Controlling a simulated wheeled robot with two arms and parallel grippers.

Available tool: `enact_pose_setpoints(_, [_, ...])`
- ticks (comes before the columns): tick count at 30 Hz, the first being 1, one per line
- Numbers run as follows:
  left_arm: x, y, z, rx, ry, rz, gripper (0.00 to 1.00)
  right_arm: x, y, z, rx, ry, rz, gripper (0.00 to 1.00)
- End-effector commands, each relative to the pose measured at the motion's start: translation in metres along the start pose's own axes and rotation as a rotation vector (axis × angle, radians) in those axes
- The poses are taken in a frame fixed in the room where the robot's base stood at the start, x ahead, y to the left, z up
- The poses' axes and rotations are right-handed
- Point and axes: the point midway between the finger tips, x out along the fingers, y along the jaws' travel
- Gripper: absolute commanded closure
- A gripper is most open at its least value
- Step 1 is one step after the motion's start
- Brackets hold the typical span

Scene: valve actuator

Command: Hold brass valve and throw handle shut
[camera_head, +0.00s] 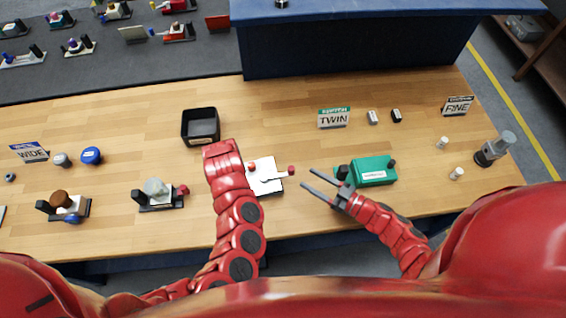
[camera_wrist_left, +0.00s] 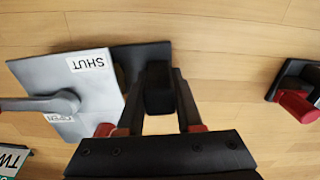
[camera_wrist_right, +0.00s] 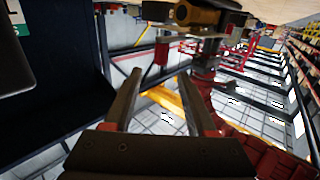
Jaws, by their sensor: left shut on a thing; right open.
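The valve unit has a pale plate (camera_head: 265,183) with a grey lever, whose red knob (camera_head: 291,170) points right in the head view. In the left wrist view the lever (camera_wrist_left: 40,104) points left, and a SHUT label (camera_wrist_left: 88,63) lies on the plate. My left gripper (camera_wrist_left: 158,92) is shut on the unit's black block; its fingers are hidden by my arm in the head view. My right gripper (camera_head: 307,179) is open and empty, just right of the knob. A brass-coloured cylinder (camera_wrist_right: 195,13) shows at the top of the right wrist view.
A green box (camera_head: 373,171) stands close to my right gripper. A black tray (camera_head: 200,126) is behind my left arm. Another fixture (camera_head: 159,194) stands to the left. A TWIN sign (camera_head: 333,118) stands further back. Bare wood lies between the valve and that sign.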

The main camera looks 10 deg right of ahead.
Motion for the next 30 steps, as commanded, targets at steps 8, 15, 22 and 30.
enact_pose_setpoints(8, [0.005, 0.001, 0.005, 0.004, -0.014, -0.002, 1.0, 0.059, -0.002, -0.001, -0.001, 0.008, -0.003, 0.43])
enact_pose_setpoints(15, [0.005, 0.001, 0.006, 0.005, -0.015, -0.002, 1.0, 0.098, -0.001, -0.001, -0.002, 0.007, -0.003, 0.43])
enact_pose_setpoints(22, [0.006, 0.001, 0.006, 0.005, -0.016, -0.002, 1.0, 0.108, -0.001, 0.001, -0.001, 0.004, 0.0, 0.43])
enact_pose_setpoints(30, [0.006, 0.001, 0.007, 0.005, -0.018, -0.002, 1.0, 0.108, -0.002, 0.0, -0.001, 0.005, -0.001, 0.56])
